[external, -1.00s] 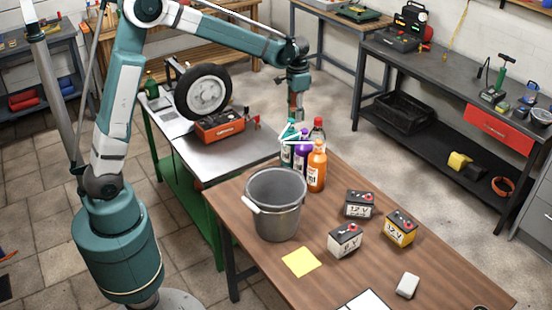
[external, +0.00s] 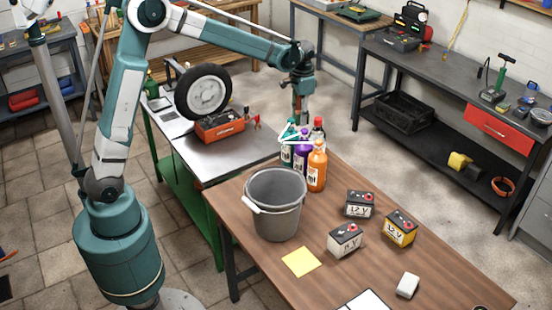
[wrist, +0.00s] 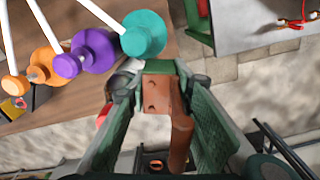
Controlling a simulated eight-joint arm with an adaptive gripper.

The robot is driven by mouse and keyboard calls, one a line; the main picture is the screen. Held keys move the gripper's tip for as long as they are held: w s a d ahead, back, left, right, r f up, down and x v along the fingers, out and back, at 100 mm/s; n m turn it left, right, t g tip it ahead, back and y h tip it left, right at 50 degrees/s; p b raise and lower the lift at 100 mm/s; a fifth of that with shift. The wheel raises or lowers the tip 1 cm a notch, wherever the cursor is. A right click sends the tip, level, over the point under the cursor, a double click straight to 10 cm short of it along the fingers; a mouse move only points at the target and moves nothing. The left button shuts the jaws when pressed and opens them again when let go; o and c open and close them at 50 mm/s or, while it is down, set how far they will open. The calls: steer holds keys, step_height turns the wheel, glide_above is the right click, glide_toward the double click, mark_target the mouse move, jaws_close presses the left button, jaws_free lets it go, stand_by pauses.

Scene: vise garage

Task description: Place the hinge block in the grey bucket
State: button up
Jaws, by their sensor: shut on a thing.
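My gripper (wrist: 162,92) is shut on a copper-brown block, which I take for the hinge block (wrist: 158,98), in the wrist view. The block sits between the two fingers, with a dark green part at its far end. In the external view my gripper (external: 298,120) is behind the bottles, and its fingers and the block are mostly hidden. The grey bucket (external: 276,222) stands upright on the brown table, in front and left of my gripper. Its inside looks empty as far as it shows. The bucket is not clearly visible in the wrist view.
Batteries (external: 345,240) stand right of the bucket. A yellow note (external: 301,262) lies in front.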

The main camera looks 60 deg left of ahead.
steer(key=shift+r, duration=0.1)
step_height(320, 180, up, 11)
steer(key=shift+f, duration=0.1)
steer(key=s+d+n+p, duration=0.3)
steer(key=s+d+p, duration=0.1)
steer(key=s+d, duration=2.45)
step_height(320, 180, down, 19)
steer(key=shift+a+f, duration=0.15)
steer(key=shift+f, duration=0.05)
steer(key=shift+f+b, duration=0.1)
steer(key=shift+b, duration=0.2)
steer(key=shift+f+b, duration=0.45)
steer(key=shift+f, duration=2.35)
